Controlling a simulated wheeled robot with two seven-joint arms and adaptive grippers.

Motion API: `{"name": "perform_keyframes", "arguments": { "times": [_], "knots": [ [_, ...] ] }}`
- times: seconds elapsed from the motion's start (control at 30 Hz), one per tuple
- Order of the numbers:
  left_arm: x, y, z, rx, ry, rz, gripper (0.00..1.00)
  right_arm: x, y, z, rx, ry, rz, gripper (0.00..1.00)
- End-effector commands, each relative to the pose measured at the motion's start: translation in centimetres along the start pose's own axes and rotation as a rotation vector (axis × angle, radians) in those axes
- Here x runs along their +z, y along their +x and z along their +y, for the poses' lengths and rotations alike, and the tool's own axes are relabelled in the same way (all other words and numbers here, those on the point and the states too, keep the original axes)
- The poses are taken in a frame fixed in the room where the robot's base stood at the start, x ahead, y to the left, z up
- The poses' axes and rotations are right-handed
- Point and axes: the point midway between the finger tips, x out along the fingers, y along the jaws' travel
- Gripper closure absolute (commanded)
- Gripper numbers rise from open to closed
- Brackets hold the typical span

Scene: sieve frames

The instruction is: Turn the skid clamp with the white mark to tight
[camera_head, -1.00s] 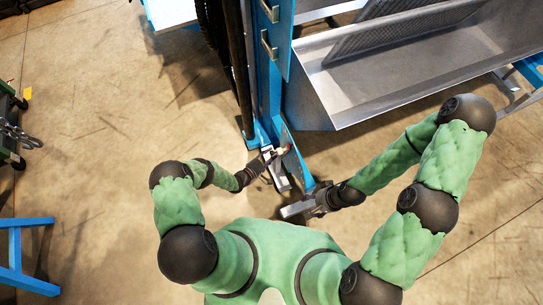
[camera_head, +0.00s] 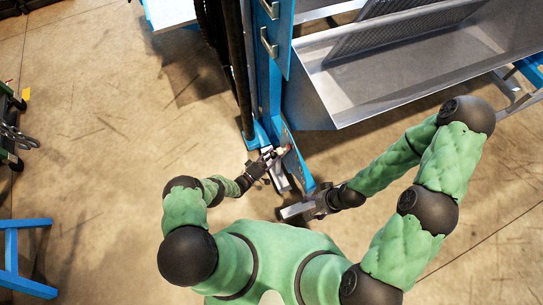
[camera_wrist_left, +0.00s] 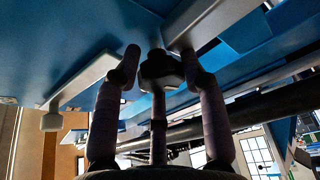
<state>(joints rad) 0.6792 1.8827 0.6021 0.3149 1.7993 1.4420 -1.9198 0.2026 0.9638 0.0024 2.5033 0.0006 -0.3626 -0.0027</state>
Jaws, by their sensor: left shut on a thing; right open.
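My left gripper (camera_head: 268,158) is at the foot of the blue upright, beside a small pale spot with a little red (camera_head: 281,151). In the left wrist view the fingers of my left gripper (camera_wrist_left: 160,62) are closed around a dark knob, which I take as the skid clamp (camera_wrist_left: 160,72). I cannot make out its white mark in that view, nor how far it is turned. My right gripper (camera_head: 314,206) is open, low and to the right, next to a light grey bar (camera_head: 294,211). I cannot tell whether it touches the bar.
The blue upright (camera_head: 268,95) stands directly ahead, with dark hoses along its left. A grey metal trough (camera_head: 400,85) overhangs at the right. A blue stand (camera_head: 14,255) is at the lower left. Open concrete floor (camera_head: 100,130) lies to the left.

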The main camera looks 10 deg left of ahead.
Motion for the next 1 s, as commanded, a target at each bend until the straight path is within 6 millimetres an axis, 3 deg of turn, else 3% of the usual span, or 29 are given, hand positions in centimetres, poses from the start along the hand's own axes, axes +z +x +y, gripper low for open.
{"name": "perform_keyframes", "arguments": {
  "times": [0.03, 0.67, 0.7, 0.73, 0.77, 1.0],
  "knots": [
    [0.66, -0.12, -0.24, -0.004, 0.006, -0.006, 0.90, 0.00, 0.05, 0.02, 0.000, 0.000, 0.000, 0.36],
    [0.54, -0.11, -0.22, 0.015, 0.049, -0.005, 0.90, -0.01, 0.05, 0.02, 0.000, 0.000, 0.000, 0.36],
    [0.53, -0.11, -0.22, 0.015, 0.049, -0.005, 0.49, -0.01, 0.05, 0.02, 0.000, 0.000, 0.000, 0.36],
    [0.52, -0.10, -0.22, 0.015, 0.049, -0.005, 0.41, 0.00, 0.05, 0.02, 0.000, 0.000, 0.000, 0.36],
    [0.49, -0.10, -0.21, 0.016, 0.049, -0.005, 0.36, 0.00, 0.05, 0.02, 0.000, 0.000, 0.000, 0.36],
    [0.21, -0.04, -0.12, 0.019, 0.052, -0.002, 0.36, 0.00, 0.03, 0.01, 0.000, 0.000, 0.000, 0.36]
  ]
}}
